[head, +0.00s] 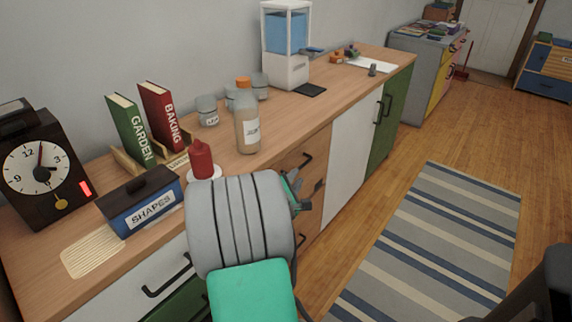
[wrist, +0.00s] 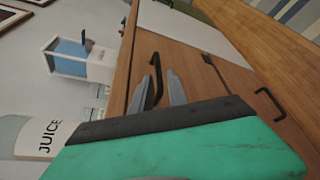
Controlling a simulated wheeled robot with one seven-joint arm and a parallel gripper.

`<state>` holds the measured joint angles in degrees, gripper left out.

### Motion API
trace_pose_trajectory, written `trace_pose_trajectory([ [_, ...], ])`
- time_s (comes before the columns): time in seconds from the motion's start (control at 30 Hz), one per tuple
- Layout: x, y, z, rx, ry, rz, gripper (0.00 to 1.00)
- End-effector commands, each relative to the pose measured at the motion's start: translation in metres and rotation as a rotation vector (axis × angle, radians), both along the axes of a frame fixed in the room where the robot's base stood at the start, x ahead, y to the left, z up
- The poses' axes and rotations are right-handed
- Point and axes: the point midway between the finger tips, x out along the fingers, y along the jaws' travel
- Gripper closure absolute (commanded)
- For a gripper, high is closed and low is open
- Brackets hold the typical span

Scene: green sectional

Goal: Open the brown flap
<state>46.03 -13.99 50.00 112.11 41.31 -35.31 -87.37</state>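The brown flap (head: 318,150) is a wood-brown front in the counter, between white fronts, with a black bar handle (head: 306,161). In the wrist view the brown front (wrist: 190,62) is seen sideways, its black handle (wrist: 155,80) close ahead. A second brown front with a handle (wrist: 268,105) lies beyond a seam; the flap looks shut. My gripper (wrist: 158,92) is open, its two grey fingers apart on either side of the near handle. I cannot tell whether they touch it. In the head view my gripper (head: 295,190) is mostly hidden behind my arm.
The floor and striped rug (head: 430,250) to the right are clear.

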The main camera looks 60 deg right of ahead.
Motion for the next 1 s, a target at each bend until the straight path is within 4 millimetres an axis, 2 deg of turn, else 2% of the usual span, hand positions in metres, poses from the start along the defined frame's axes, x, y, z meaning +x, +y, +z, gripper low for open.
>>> trace_pose_trajectory([
  [0.13, 0.000, -0.001, -0.001, 0.000, -0.001, -0.002, 0.80],
  [0.23, 0.001, -0.011, -0.004, 0.001, 0.000, -0.003, 0.80],
  [0.5, 0.009, -0.059, -0.016, 0.001, -0.002, -0.005, 0.80],
  [0.6, 0.012, -0.071, -0.017, 0.001, -0.001, -0.002, 0.80],
  [0.9, 0.014, -0.075, -0.017, 0.002, -0.001, 0.000, 0.80],
  [1.0, 0.014, -0.075, -0.017, 0.002, -0.001, 0.000, 0.88],
])
